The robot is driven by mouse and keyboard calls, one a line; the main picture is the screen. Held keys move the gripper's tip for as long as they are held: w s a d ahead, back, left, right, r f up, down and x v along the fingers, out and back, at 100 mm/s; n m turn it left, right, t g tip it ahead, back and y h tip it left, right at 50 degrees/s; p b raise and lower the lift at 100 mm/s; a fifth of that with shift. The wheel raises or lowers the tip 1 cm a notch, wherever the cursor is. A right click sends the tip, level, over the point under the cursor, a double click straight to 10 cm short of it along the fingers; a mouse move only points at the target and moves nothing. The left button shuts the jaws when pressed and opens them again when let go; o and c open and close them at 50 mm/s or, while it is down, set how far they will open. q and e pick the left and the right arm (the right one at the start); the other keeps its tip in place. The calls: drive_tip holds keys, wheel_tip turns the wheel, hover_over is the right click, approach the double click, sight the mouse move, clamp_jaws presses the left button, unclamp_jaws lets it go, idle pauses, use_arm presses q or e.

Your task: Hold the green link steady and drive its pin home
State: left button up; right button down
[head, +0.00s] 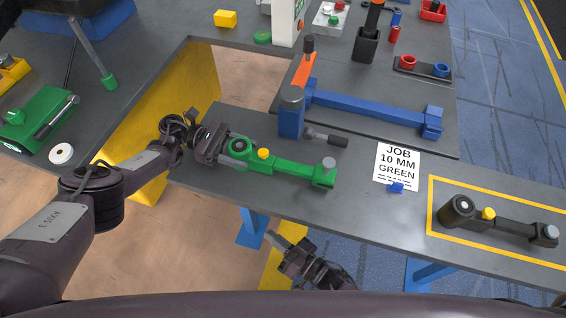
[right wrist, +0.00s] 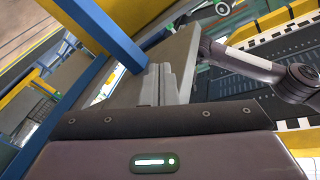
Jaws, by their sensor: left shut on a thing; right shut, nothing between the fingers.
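The green link (head: 295,171) lies flat along the grey bench, its round boss at the left. A yellow cap (head: 263,153) stands near the boss and a grey pin head (head: 328,163) at its right end; I cannot tell how deep either sits. My left gripper (head: 224,150) is shut on the link's left end, its fingers partly hiding the boss. My right gripper (head: 270,236) is shut and empty, off the bench's front edge, below and left of the link's right end. Its closed fingers (right wrist: 157,84) also show in the right wrist view.
A job card (head: 398,163) reads "10 MM GREEN". A dark link (head: 518,225) lies inside a yellow outline at right. Bench between card and link is clear.

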drive_tip(key=s+a+r+n+g+y, duration=0.35)
drive_tip(key=a+r+n+g, duration=0.45)
drive_tip(key=r, duration=0.5)
drive_tip(key=s+a+r+n+g+y, duration=0.3)
drive_tip(key=a+r+n+g+y, duration=0.25)
drive_tip(key=a+r+g, duration=0.6)
drive_tip(key=w+d+f+n+t+h, duration=0.1)
drive_tip(key=w+d+n+h, duration=0.3)
drive_tip(key=d+n+h, duration=0.35)
drive_tip(key=w+d+f+n+t+h, duration=0.1)
drive_tip(key=w+d+n+t+h, duration=0.1)
drive_tip(key=w+d+n+h, duration=0.45)
drive_tip(key=w+d+r+n+t+h, duration=0.3)
drive_tip(key=w+d+r+n+h, duration=0.15)
drive_tip(key=d, duration=0.45)
drive_tip(key=w+d+r+n+t+h, duration=0.25)
drive_tip(key=d+r+h, duration=0.2)
drive_tip(key=d, duration=0.45)
drive_tip(key=shift+n, duration=0.35)
drive_tip(key=shift+f, duration=3.35)
